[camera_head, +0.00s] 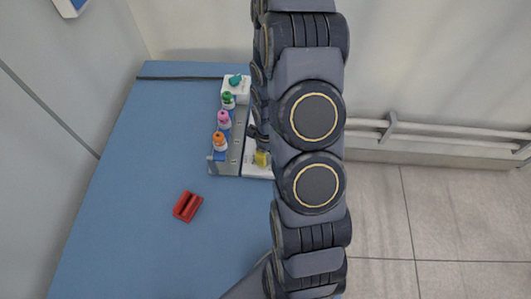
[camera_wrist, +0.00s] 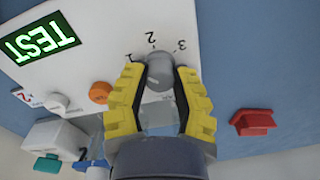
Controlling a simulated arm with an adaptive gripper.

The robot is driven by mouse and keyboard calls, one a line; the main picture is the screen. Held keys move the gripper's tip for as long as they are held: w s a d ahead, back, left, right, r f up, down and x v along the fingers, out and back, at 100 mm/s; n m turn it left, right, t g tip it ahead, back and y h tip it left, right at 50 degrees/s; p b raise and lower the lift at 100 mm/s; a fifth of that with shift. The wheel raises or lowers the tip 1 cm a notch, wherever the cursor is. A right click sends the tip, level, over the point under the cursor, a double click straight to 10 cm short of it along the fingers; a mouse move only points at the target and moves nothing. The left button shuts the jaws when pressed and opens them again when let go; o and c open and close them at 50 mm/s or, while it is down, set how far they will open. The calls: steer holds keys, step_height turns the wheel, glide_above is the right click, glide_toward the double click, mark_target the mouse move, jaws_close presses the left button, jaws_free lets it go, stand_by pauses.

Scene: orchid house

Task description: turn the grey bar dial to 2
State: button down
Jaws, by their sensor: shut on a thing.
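The grey bar dial (camera_wrist: 160,68) is on a white panel (camera_wrist: 105,40) with the printed marks 1, 2 and 3 around it. Its upper end lies just below the 2 in the wrist view; I cannot tell whether it lines up exactly. My gripper (camera_wrist: 161,78) has its yellow fingers on both sides of the dial and is shut on it. In the head view one yellow finger (camera_head: 262,158) shows beside my arm, which hides the dial and most of the panel.
A green TEST display (camera_wrist: 40,40), an orange knob (camera_wrist: 100,92) and a white knob (camera_wrist: 56,103) share the panel. A red block (camera_head: 187,206) lies on the blue table (camera_head: 120,240). Bottles with green, pink and orange (camera_head: 219,141) caps stand left of the panel. The table's front left is clear.

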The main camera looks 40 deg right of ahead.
steer(key=m, duration=0.4)
steer(key=shift+m, duration=2)
steer(key=shift+s, duration=0.1)
steer(key=c, duration=0.8)
jaws_free()
steer(key=shift+o, duration=0.2)
step_height(320, 180, up, 12)
steer(key=shift+d, duration=0.15)
